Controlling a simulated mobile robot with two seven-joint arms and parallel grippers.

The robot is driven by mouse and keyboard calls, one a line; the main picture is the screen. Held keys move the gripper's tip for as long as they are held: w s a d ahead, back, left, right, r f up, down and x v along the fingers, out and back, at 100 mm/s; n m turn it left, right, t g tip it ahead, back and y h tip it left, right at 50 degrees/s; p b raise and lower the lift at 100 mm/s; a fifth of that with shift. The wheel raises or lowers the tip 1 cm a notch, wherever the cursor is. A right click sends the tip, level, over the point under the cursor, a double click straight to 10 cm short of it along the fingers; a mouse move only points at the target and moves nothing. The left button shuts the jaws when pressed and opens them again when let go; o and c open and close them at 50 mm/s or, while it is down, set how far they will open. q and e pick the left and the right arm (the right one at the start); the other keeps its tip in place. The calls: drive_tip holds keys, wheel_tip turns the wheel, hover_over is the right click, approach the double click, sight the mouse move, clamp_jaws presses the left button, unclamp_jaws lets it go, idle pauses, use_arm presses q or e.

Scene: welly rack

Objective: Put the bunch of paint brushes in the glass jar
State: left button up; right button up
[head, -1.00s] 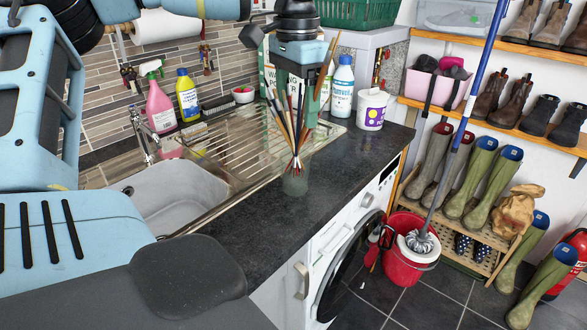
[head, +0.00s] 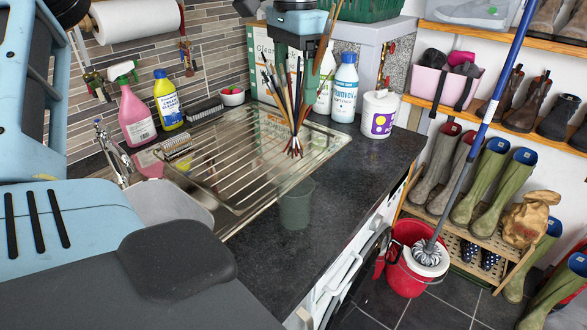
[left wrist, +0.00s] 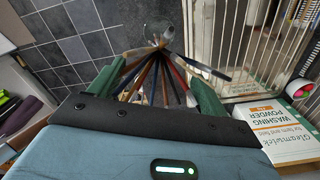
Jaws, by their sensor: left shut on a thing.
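In the left wrist view the brushes (left wrist: 155,75) lie between the two green fingers (left wrist: 153,95). The glass jar (head: 296,205) is greenish, see-through and upright on the dark worktop. In the head view the brushes' lower ends show above the jar's rim, with a gap between; how far behind it they are is hard to tell. My right gripper is not in view.
The metal drainer (head: 245,150) and sink lie left of the jar. A pink bottle (head: 136,118), a yellow bottle (head: 167,103), blue-capped white bottle (head: 345,92) and white tub (head: 379,115) stand behind. The worktop (head: 350,185) right of the jar is clear.

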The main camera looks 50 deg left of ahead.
sight(295, 111)
use_arm(q)
drive_tip(key=shift+s+d+f, duration=0.1)
drive_tip(key=shift+f, duration=0.15)
wheel_tip(295, 111, down, 17)
drive_tip(key=shift+f, duration=0.2)
idle(0.6)
drive_tip(key=shift+f, duration=0.15)
drive_tip(key=o, duration=1.5)
wheel_tip(295, 111, up, 12)
drive_tip(key=shift+r, duration=0.2)
drive_tip(key=shift+f, duration=0.1)
